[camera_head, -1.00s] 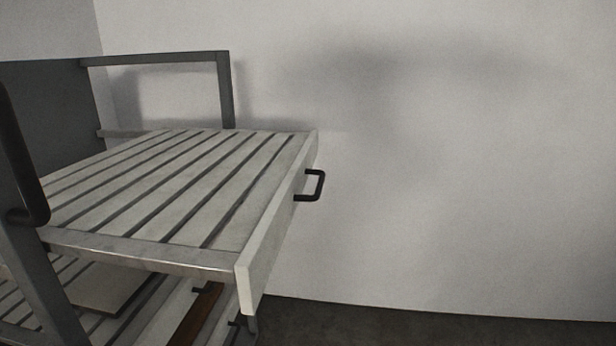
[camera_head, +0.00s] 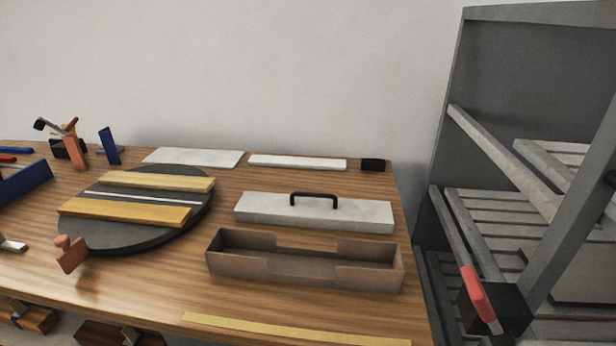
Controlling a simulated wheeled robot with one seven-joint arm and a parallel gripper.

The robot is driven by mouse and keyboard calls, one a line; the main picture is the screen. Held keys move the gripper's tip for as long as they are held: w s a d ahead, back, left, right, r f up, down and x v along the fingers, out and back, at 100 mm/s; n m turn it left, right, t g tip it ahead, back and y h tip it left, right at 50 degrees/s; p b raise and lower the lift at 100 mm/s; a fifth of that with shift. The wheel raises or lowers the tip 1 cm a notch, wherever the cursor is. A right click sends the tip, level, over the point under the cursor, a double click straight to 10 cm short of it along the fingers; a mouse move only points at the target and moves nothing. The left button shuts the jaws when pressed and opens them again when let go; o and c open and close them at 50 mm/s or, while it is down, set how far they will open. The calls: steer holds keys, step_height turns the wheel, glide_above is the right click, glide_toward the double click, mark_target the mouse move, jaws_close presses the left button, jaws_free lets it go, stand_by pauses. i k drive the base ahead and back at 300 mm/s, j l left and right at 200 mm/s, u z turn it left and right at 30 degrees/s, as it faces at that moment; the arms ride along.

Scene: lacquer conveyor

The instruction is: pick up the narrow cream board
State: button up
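Several long pieces are in view, and I cannot tell for sure which is the narrow cream board. A narrow off-white board (camera_head: 298,162) lies flat at the back of the wooden table. A thin pale strip (camera_head: 143,198) lies on the dark round turntable (camera_head: 110,240), between two yellow boards (camera_head: 158,181). A long thin yellow strip (camera_head: 290,329) lies along the table's front edge. My gripper is not in view.
The wooden table (camera_head: 190,285) also holds an open brown box (camera_head: 305,275), a pale lid with a black handle (camera_head: 350,215), a wider white sheet (camera_head: 193,157) and a small black block (camera_head: 373,165). A grey slatted rack (camera_head: 480,215) stands at the right.

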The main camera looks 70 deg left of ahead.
mark_target(167, 182)
steer(key=u, duration=2.55)
